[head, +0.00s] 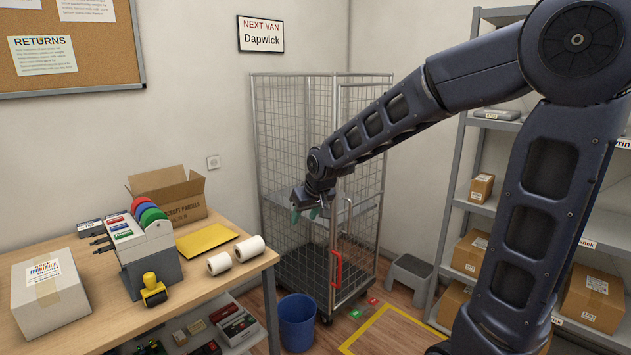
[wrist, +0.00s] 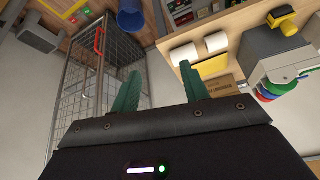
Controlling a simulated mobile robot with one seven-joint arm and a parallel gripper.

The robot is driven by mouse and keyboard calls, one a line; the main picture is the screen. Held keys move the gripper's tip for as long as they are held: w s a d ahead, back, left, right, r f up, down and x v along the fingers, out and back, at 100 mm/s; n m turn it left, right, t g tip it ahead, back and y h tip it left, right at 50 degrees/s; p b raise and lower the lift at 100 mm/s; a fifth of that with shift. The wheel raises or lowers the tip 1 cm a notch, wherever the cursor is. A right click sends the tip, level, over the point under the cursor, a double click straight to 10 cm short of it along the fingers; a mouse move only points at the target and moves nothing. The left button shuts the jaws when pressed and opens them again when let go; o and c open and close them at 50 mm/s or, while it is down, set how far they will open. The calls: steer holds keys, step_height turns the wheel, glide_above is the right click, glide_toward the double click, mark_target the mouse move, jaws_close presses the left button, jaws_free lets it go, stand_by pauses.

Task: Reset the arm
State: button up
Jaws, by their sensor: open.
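My arm reaches from the right across the head view, bent at its elbow, with its end in front of the wire cage trolley (head: 262,130). My gripper (head: 312,212) hangs in the air there, beyond the counter's right end. In the wrist view my gripper (wrist: 158,85) shows two green fingers spread apart with nothing between them. The wrist picture is upside down. The cage trolley (wrist: 70,110) shows on its left side, and the counter things show at its upper right.
The wooden counter (head: 100,338) holds a white parcel (head: 47,295), an open carton (head: 180,207), a tape dispenser (head: 150,265), a yellow envelope (head: 207,241) and two white rolls (head: 249,248). A blue bin (head: 297,322), a grey step stool (head: 410,275) and grey shelving (head: 440,215) stand around the floor.

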steer(key=s+d+r+m+h, duration=0.1)
steer(key=s+d+r+m, duration=0.1)
steer(key=d, duration=0.7)
steer(key=s+d+r+m+h, duration=0.1)
steer(key=s+d+r, duration=0.2)
steer(key=d, duration=0.5)
steer(key=s+d+m+h, duration=0.1)
steer(key=s+d+m, duration=0.2)
steer(key=s+d, duration=0.8)
steer(key=d, duration=0.3)
steer(key=shift+s, duration=0.2)
steer(key=shift+a, duration=0.1)
steer(key=shift+c, duration=0.5)
